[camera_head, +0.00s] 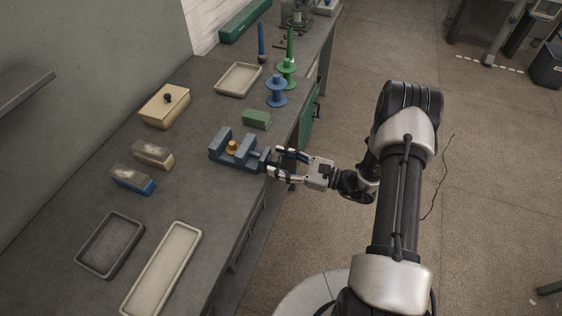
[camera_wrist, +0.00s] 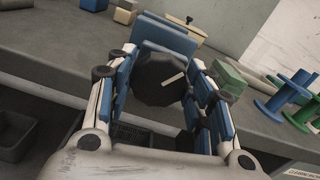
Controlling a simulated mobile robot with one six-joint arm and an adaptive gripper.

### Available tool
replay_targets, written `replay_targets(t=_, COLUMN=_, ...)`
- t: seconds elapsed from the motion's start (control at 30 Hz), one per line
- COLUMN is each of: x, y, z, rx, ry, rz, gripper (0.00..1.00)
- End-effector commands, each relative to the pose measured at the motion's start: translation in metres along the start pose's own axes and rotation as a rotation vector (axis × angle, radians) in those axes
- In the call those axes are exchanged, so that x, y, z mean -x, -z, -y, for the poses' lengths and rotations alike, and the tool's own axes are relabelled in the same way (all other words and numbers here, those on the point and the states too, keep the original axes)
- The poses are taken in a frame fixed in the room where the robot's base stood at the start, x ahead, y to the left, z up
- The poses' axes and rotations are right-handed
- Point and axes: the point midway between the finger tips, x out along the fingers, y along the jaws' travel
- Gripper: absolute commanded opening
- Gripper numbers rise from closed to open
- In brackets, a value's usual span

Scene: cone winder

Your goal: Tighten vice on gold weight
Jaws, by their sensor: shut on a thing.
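The blue vice (camera_head: 236,150) stands near the front edge of the bench; its blue body also shows in the wrist view (camera_wrist: 165,36). The gold weight (camera_head: 232,146) sits between the vice jaws in the head view; whether both jaws touch it I cannot tell. In the wrist view the weight is hidden. My gripper (camera_head: 277,165) is at the vice's front end. In the wrist view my gripper (camera_wrist: 165,95) has its fingers on either side of the dark round vice knob (camera_wrist: 158,78), which bears a pale line, and is shut on it.
A green block (camera_head: 256,119) lies just behind the vice, with blue and green spools (camera_head: 277,92) beyond. Two brushes (camera_head: 152,154), a lidded wooden box (camera_head: 164,105) and trays (camera_head: 110,245) lie around. The floor right of the bench is open.

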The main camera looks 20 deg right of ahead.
Motion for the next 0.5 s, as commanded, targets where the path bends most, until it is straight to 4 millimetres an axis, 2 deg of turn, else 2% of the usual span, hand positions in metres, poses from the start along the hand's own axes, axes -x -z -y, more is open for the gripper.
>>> replay_targets(t=0.5, x=0.0001, y=0.0002, z=0.0023, rx=-0.459, ry=0.000, rz=-0.001, gripper=0.24)
